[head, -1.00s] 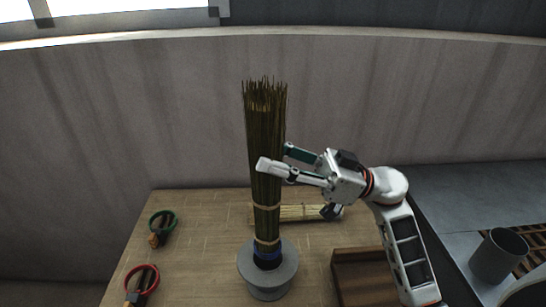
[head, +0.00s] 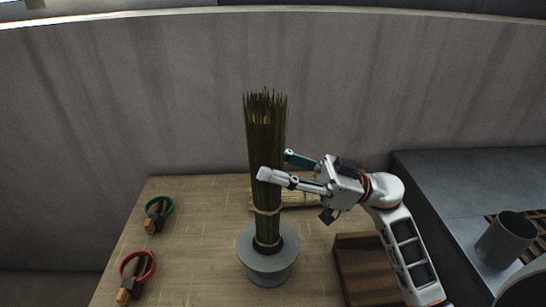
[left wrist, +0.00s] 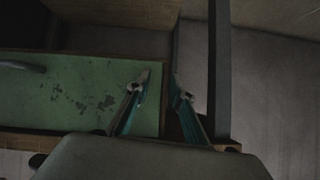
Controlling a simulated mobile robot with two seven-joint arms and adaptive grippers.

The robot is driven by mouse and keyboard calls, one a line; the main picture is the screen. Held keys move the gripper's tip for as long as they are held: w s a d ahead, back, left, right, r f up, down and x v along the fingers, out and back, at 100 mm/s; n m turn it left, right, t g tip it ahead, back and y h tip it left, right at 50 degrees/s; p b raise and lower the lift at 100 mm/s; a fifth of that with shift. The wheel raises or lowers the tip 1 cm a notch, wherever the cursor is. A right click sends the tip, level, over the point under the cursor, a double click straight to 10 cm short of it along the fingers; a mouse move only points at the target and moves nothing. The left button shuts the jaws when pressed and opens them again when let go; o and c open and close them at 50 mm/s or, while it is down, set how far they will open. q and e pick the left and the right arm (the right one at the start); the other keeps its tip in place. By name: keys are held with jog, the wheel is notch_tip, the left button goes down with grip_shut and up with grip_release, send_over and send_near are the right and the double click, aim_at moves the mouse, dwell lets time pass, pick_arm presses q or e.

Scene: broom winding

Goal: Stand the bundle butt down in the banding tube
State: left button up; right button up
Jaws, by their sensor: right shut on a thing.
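The bundle (head: 266,140) of brown straw is upright, brush end up, with pale bands around its lower part. Its lower end is inside the dark opening of the grey banding tube (head: 268,265) on the wooden table; the butt itself is hidden. My right gripper (head: 276,166) is shut on the bundle around its middle, coming from the right. In the left wrist view my left gripper (left wrist: 161,82) has its two fingers apart with nothing between them, near a worn green panel (left wrist: 75,90). The left gripper does not show in the head view.
A pale bundle (head: 300,199) lies behind the tube. A brown tray (head: 362,270) is at right. A grey cup (head: 503,238) stands on the metal bench.

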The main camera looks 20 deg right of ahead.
jog(key=shift+f+b, duration=0.55)
jog(key=shift+f, duration=1)
jog(key=o, duration=1)
jog(key=shift+d, duration=0.1)
jog(key=v, duration=1.2)
jog(key=shift+s, duration=0.1)
